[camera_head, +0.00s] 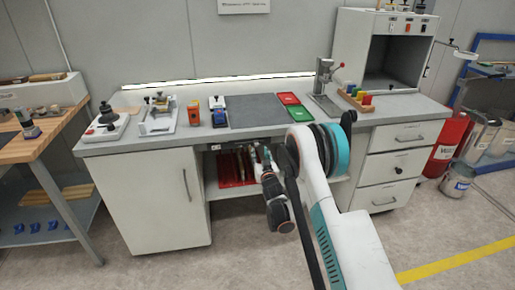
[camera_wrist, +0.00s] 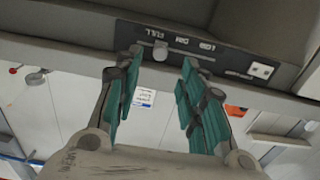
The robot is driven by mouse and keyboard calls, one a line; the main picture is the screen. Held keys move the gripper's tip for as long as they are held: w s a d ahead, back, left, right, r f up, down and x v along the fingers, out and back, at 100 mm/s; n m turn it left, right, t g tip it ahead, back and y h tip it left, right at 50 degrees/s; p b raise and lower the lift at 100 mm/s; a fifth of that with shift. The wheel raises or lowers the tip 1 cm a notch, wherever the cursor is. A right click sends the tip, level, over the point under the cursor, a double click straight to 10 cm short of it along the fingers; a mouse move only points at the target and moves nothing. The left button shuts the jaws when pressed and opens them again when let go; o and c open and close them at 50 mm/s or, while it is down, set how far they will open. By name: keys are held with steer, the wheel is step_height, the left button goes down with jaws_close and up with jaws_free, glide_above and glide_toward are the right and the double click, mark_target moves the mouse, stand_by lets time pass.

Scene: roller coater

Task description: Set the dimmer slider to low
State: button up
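The dimmer panel (camera_wrist: 225,60) is a dark strip on the underside edge of the bench, seen upside down in the wrist view. Its labels run FULL, DIM, LOW from left to right there. The pale dimmer slider knob (camera_wrist: 160,50) sits at the FULL end. My gripper (camera_wrist: 162,62) is open, with its teal-padded fingers on either side of the knob; whether they touch it I cannot tell. In the head view my gripper (camera_head: 261,157) is at the bench's front edge, above the open shelf bay, and the knob cannot be made out.
A white switch or socket (camera_wrist: 261,71) is at the panel's right end. The bench top (camera_head: 215,139) is above my gripper. A red rack (camera_head: 232,170) stands in the bay below. A cabinet door (camera_head: 150,200) and drawers (camera_head: 385,168) flank the bay.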

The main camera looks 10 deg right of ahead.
mark_target(257, 145)
steer(key=w+b, duration=0.1)
steer(key=w, duration=0.5)
steer(key=shift+w+b, duration=0.35)
steer(key=shift+w, duration=0.05)
jaws_close()
